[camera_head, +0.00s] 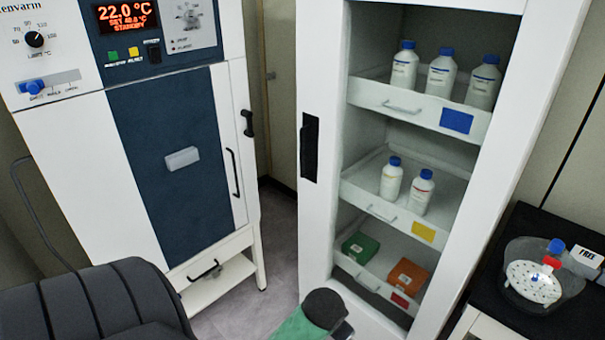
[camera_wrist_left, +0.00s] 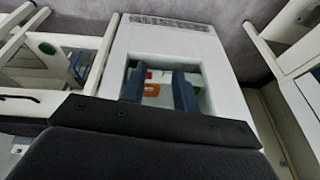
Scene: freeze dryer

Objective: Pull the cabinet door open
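The tall white cabinet (camera_head: 322,250) stands right of centre in the head view. Its front frame carries a black upright handle (camera_head: 309,148) on the left side. The shelves show inside the frame; I cannot tell whether clear glass covers them. The cabinet's lower part (camera_wrist_left: 215,50) appears inverted in the left wrist view, with the orange box (camera_wrist_left: 152,90) inside. My left gripper (camera_wrist_left: 156,74) is open, its two dark blue fingers apart with nothing between them. It points toward the cabinet, at an unclear distance. My right gripper is in neither view.
A white dryer (camera_head: 60,140) with a dark blue panel stands left. Inside the cabinet are white bottles (camera_head: 441,72), a green box (camera_head: 360,247) and an orange box (camera_head: 408,276). A dark bench (camera_head: 525,225) stands right. Grey floor (camera_head: 275,235) shows between dryer and cabinet.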

